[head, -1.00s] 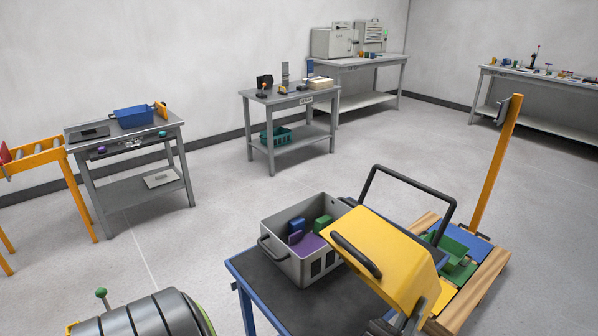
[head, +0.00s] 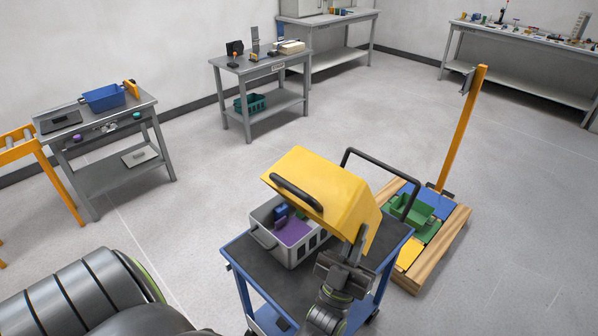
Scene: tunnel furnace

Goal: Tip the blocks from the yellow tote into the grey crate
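The yellow tote (head: 325,192) is held up and steeply tilted over the grey crate (head: 296,253), its dark handle (head: 297,192) at the left end. Its opening faces away, so I cannot see inside. The crate stands on the dark top of a blue cart. In it show a blue block (head: 281,213) and a purple piece (head: 293,232); the tote hides part of the crate.
The blue cart (head: 236,250) has a black push handle (head: 385,165) at its back right. Behind it a wooden pallet (head: 440,245) carries a green bin (head: 412,208) beside an orange post (head: 463,130). Workbenches stand along the walls. The floor between is clear.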

